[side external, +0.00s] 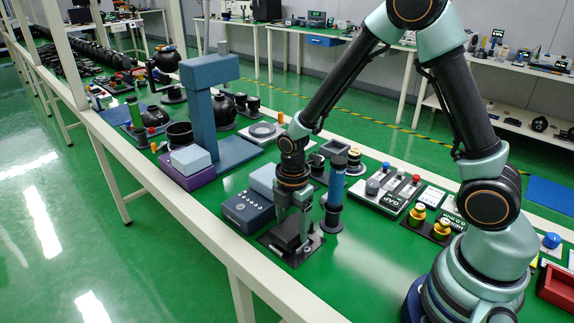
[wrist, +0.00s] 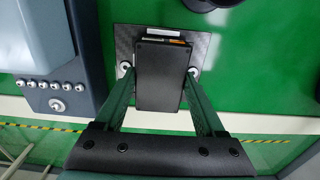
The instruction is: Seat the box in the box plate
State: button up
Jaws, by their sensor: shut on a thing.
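The box (wrist: 160,80) is black and rectangular, with white, orange and dark details along its far edge in the wrist view. My gripper (wrist: 160,72) is shut on it, one finger along each long side. The box plate (wrist: 201,46) is a dark, carbon-patterned sheet that shows around the far part of the box, with a round light fitting at each side. In the side external view my gripper (side external: 301,228) points down at the dark box (side external: 284,232), directly over the plate (side external: 270,244). I cannot tell whether the box touches the plate or hangs slightly above it.
A blue-grey control box with several knobs (side external: 248,211) stands close left of the plate. A dark blue column (side external: 335,196) stands close behind right. A blue-grey press-like stand (side external: 205,110) is farther left. The green bench is clear to the plate's right (side external: 365,262).

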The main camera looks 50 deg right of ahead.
jog(key=shift+f, duration=0.55)
dwell(0.4)
jog(key=shift+r, duration=0.2)
jog(key=shift+r, duration=0.35)
jog(key=w+d+r+m, duration=0.1)
jog(key=r+m, duration=0.6)
jog(key=r, duration=0.7)
jog(key=w+d+r+m, duration=0.1)
jog(key=d+r+m, duration=0.1)
jog(key=r+m, duration=0.5)
notch_tip(320, 180, up, 7)
jog(key=shift+w+d+f+m, duration=0.15)
jog(key=shift+w+d+m, duration=0.15)
jog(key=shift+d, duration=0.1)
jog(key=shift+w+d+f, duration=0.1)
